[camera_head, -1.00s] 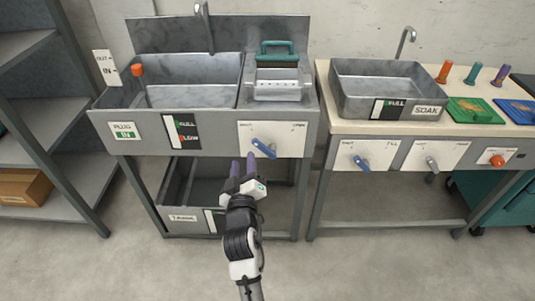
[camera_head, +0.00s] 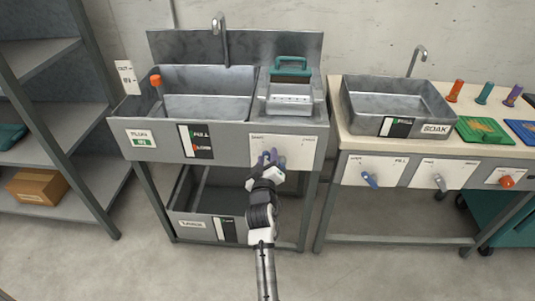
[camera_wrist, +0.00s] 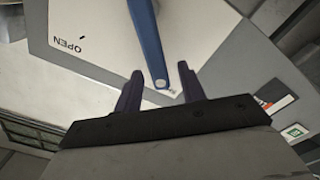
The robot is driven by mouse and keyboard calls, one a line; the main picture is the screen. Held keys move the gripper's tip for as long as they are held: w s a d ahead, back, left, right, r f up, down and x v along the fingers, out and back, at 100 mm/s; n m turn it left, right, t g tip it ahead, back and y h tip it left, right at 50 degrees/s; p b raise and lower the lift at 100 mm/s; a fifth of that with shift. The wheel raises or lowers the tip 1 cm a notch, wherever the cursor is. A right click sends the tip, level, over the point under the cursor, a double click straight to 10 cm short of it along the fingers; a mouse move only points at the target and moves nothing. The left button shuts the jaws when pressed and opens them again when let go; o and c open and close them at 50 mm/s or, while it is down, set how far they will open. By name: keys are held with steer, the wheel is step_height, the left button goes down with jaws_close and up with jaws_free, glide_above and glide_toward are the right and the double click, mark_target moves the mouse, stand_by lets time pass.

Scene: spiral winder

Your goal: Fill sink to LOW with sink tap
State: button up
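The sink (camera_head: 210,79) is a grey metal basin in the head view, with a tall tap spout (camera_head: 222,38) behind it. A level label (camera_head: 196,141) with FULL and LOW marks is on its front. The blue tap lever on the white panel (camera_head: 306,147) is mostly hidden by my gripper (camera_head: 268,160) in the head view. In the wrist view the blue lever (camera_wrist: 147,40) hangs with its tip between my gripper's two open fingers (camera_wrist: 160,92). The fingers straddle the tip, with a visible gap at the right finger; contact at the left is unclear. No water shows at the spout.
A teal-handled basket (camera_head: 291,86) sits right of the sink. The soak table (camera_head: 430,152) with its own levers stands at right, and shelving (camera_head: 62,137) stands at left. Lower tank (camera_head: 210,228) is beneath.

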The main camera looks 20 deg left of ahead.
steer(key=shift+w+a, duration=0.2)
steer(key=shift+w, duration=0.5)
steer(key=shift+c, duration=0.4)
jaws_close()
